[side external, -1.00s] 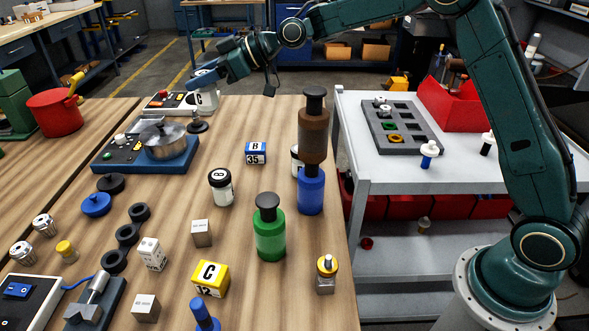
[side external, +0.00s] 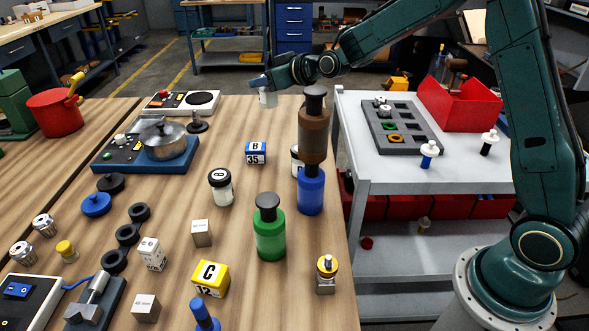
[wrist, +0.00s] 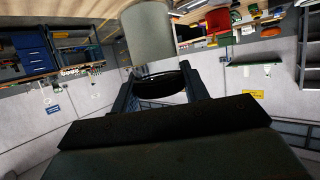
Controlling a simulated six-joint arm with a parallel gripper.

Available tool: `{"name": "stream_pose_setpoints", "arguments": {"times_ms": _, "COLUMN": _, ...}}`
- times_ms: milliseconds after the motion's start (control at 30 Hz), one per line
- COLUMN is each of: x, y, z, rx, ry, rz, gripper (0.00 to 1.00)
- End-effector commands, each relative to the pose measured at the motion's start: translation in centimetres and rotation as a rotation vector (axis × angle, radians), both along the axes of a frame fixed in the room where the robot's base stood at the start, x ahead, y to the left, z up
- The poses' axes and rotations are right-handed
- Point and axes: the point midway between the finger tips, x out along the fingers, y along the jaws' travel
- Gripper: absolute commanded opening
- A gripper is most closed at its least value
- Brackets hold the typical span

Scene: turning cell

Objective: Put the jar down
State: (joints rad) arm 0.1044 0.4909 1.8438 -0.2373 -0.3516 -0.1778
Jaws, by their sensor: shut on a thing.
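A white jar (side external: 267,99) hangs from my gripper (side external: 263,82) above the far edge of the wooden table in the side view. My gripper is shut on it. In the wrist view, the pale jar (wrist: 148,35) shows at the top, just beyond my gripper (wrist: 158,85). The jar's letter does not show now.
A white unit with a black disc (side external: 202,98) and a blue unit with a metal pan (side external: 165,145) stand at the back left. A tall brown bottle (side external: 313,135), a blue bottle (side external: 311,192) and a black-lidded jar (side external: 221,190) stand nearer. Bare wood lies around (side external: 235,120).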

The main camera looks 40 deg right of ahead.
Motion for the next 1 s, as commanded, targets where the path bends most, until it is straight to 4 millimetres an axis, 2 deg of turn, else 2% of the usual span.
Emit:
{"name": "stream_pose_setpoints", "arguments": {"times_ms": 200, "x": -1.8, "y": -4.8, "z": -0.8, "rx": -0.001, "ry": -0.001, "rz": -0.209, "gripper": 0.16}}
{"name": "stream_pose_setpoints", "arguments": {"times_ms": 567, "x": -5.9, "y": -11.9, "z": -1.3, "rx": -0.001, "ry": -0.003, "rz": -0.532, "gripper": 0.16}}
{"name": "stream_pose_setpoints", "arguments": {"times_ms": 767, "x": -8.9, "y": -15.7, "z": -1.3, "rx": 0.0, "ry": -0.002, "rz": -0.722, "gripper": 0.16}}
{"name": "stream_pose_setpoints", "arguments": {"times_ms": 1000, "x": -14.0, "y": -20.5, "z": -0.7, "rx": 0.001, "ry": -0.003, "rz": -0.989, "gripper": 0.16}}
